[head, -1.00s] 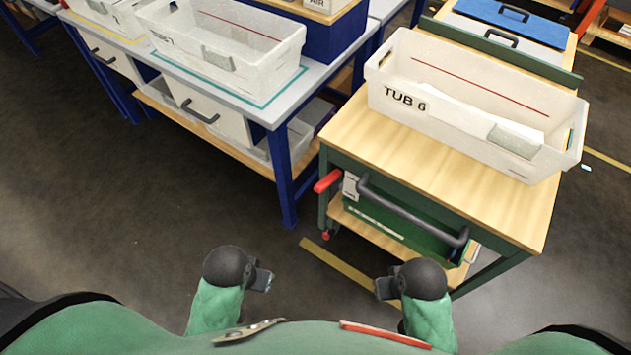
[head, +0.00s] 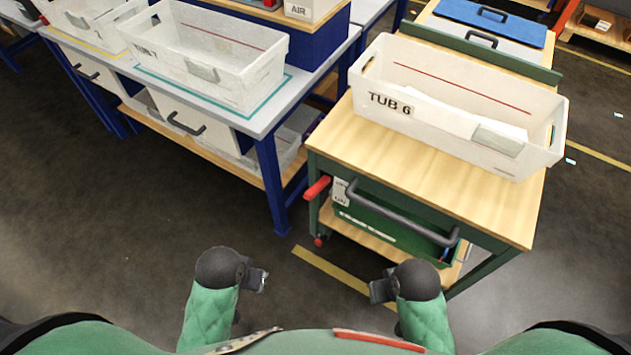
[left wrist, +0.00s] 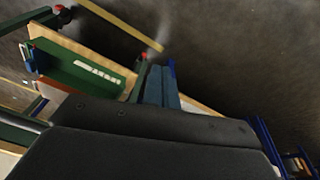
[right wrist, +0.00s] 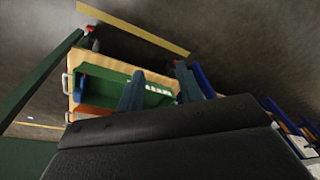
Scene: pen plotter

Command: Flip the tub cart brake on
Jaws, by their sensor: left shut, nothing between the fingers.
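The tub cart (head: 445,200) has a wood top and green frame and stands right of centre. It bears a white tub marked TUB 6 (head: 545,155). A red lever (head: 317,188) sticks out at its left front corner, beside a small white label (head: 341,191); I cannot read its setting. A dark handle bar (head: 400,215) crosses the front. My left gripper (head: 264,281) is low in front, apart from the cart, its fingers (left wrist: 162,86) together and empty. My right gripper (head: 376,289) is also apart from the cart; its fingers (right wrist: 160,90) are spread and empty.
A blue-legged bench (head: 273,185) with more white tubs (head: 245,95) stands left of the cart, a narrow gap between. A yellow floor strip (head: 330,270) lies in front of the cart. The floor (head: 120,230) at the left is clear.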

